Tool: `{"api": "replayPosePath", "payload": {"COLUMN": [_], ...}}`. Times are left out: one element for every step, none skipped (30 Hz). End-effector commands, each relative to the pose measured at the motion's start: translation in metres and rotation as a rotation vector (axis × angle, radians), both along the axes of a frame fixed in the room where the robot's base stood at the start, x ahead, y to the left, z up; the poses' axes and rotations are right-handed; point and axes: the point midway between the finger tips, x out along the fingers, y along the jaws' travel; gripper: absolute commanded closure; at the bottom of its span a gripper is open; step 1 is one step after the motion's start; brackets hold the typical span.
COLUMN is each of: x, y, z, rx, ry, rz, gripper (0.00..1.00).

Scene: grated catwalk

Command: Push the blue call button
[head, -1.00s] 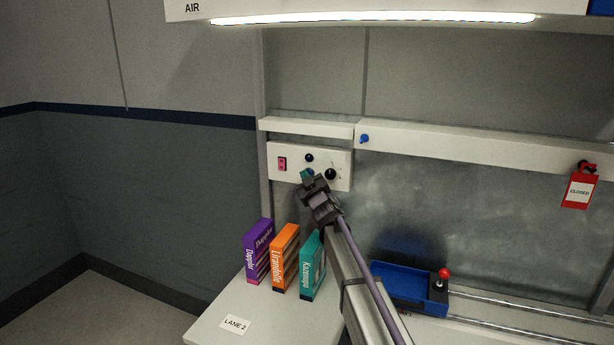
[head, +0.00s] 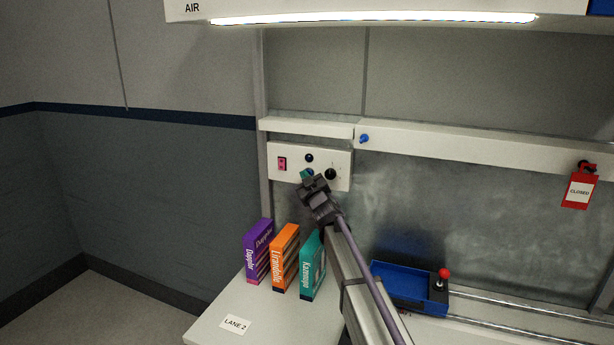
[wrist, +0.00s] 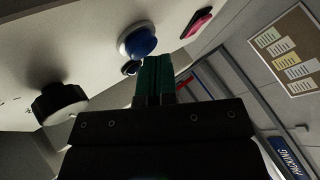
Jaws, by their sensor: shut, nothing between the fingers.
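The blue call button (head: 309,172) is on the white control panel (head: 342,157), mostly covered by my gripper in the head view. In the wrist view the blue button (wrist: 140,41) shows as a round cap in a pale ring. My gripper (head: 306,176) is at the panel, and its green fingers (wrist: 154,72) are shut with nothing between them. In the wrist view the fingertips are right at the lower right edge of the button. I cannot tell if they touch it.
Purple (head: 257,252), orange (head: 284,258) and teal (head: 311,266) boxes stand below. A blue tray (head: 395,285) lies to the right.

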Motion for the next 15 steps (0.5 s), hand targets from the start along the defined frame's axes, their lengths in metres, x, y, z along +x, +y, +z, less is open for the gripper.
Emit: {"api": "replayPosePath", "payload": {"x": [0.0001, 0.0001, 0.0002, 0.0002, 0.0002, 0.0001, 0.0001, 0.0001, 0.0002, 0.0002, 0.0002, 0.0008, 0.0016, 0.0027, 0.0046], "y": [-0.0001, -0.0001, -0.0001, -0.0001, -0.0001, -0.0001, -0.0001, -0.0001, -0.0001, -0.0001, -0.0002, -0.0002, -0.0004, -0.0007, -0.0012], "z": [0.0, 0.0, 0.0, 0.0, 0.0, 0.0, 0.0, 0.0, 0.0, 0.0, 0.0, 0.0, 0.0, 0.0, -0.0001], "rx": [0.0, 0.0, 0.0, 0.0, 0.0, 0.0, 0.0, 0.0, 0.0, 0.0, 0.0, 0.0, 0.0, 0.0, -0.001], "ry": [0.0, 0.0, 0.0, 0.0, 0.0, 0.0, 0.0, 0.0, 0.0, 0.0, 0.0, 0.0, 0.0, 0.0, 0.0], "rz": [0.0, 0.0, 0.0, 0.0, 0.0, 0.0, 0.0, 0.0, 0.0, 0.0, 0.0, 0.0, 0.0, 0.0, 0.0], "gripper": [1.0, 1.0, 1.0, 1.0, 1.0, 1.0, 1.0, 1.0, 1.0, 1.0, 1.0, 1.0, 1.0, 1.0, 1.0]}}
